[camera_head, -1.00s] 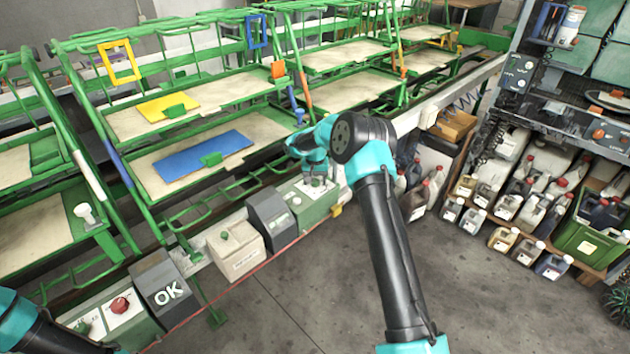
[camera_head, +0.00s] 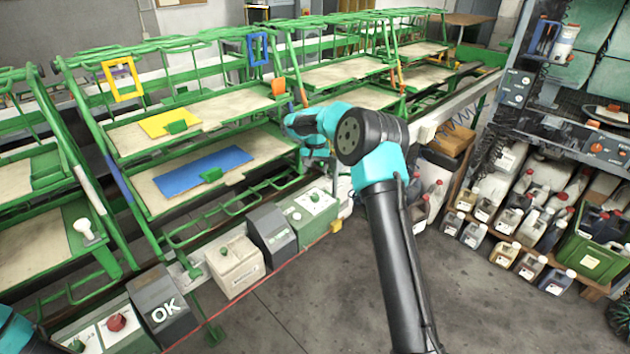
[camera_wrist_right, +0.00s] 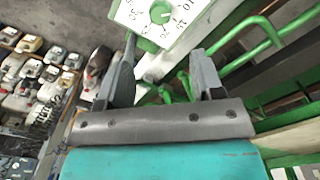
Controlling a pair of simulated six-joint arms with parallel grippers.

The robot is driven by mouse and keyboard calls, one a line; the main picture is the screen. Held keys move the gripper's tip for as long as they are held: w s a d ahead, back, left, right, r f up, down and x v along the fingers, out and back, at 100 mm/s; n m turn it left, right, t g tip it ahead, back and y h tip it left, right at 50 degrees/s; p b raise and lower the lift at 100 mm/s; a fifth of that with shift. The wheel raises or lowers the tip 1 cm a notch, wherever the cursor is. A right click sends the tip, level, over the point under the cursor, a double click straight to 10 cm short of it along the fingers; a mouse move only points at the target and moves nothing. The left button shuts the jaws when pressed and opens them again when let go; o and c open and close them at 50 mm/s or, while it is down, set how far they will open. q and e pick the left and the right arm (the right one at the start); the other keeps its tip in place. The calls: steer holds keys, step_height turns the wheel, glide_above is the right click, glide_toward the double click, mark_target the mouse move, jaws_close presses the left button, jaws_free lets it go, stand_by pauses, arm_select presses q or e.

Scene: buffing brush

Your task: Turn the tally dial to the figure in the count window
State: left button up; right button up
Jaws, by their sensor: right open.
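The tally dial is a green knob (camera_wrist_right: 160,12) on a white plate with figures around it, at the top of the right wrist view. The figure it points to is too small to tell. In the head view, the white-topped green box (camera_head: 315,204) stands on the rail below my right gripper (camera_head: 322,160). My right gripper is open and empty; its two fingers (camera_wrist_right: 165,65) are apart, with the dial beyond their tips. A dark box (camera_head: 272,232) sits left of the green box; no figure on it is readable. My left gripper is out of view.
Green racks with boards (camera_head: 205,170) rise behind. Bottles (camera_head: 505,225) stand at right. The floor in front is clear.

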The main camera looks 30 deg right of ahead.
steer(key=shift+r, duration=2.35)
steer(key=shift+f, duration=0.15)
